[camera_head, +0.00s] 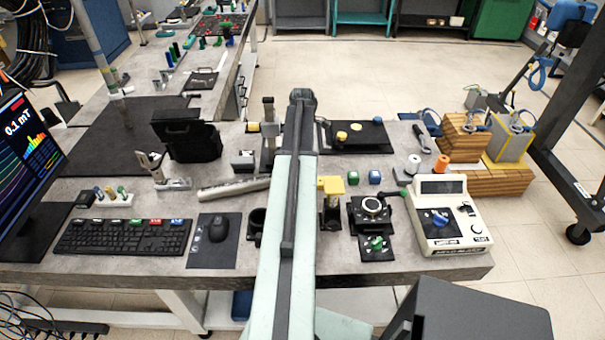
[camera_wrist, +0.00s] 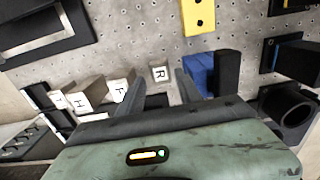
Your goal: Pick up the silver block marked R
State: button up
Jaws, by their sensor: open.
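The silver block marked R (camera_wrist: 160,75) shows in the wrist view on a grey perforated surface, its letter face toward the camera. My gripper (camera_wrist: 162,88) is open, with one dark finger on each side of the R block in the picture. I cannot tell whether the fingers reach down to its height, and no contact shows. More pale lettered blocks lie left of it, including one marked F (camera_wrist: 120,88) and one marked H (camera_wrist: 82,98). The head view shows my arm from behind over the workbench; it hides my gripper, and I cannot make out the R block there.
In the wrist view, a blue block (camera_wrist: 199,74) and a dark post (camera_wrist: 227,72) stand close to the right finger. A black round holder (camera_wrist: 290,110) is farther right. A yellow plate (camera_wrist: 198,16) lies beyond. In the head view, a white meter (camera_head: 445,215) stands on the right.

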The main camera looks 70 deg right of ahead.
notch_tip(320, 180, down, 4)
jog(key=b, duration=0.3)
jog(key=shift+w+f, duration=0.15)
jog(key=shift+r, duration=0.2)
grip_shut()
jog(key=shift+r, duration=0.15)
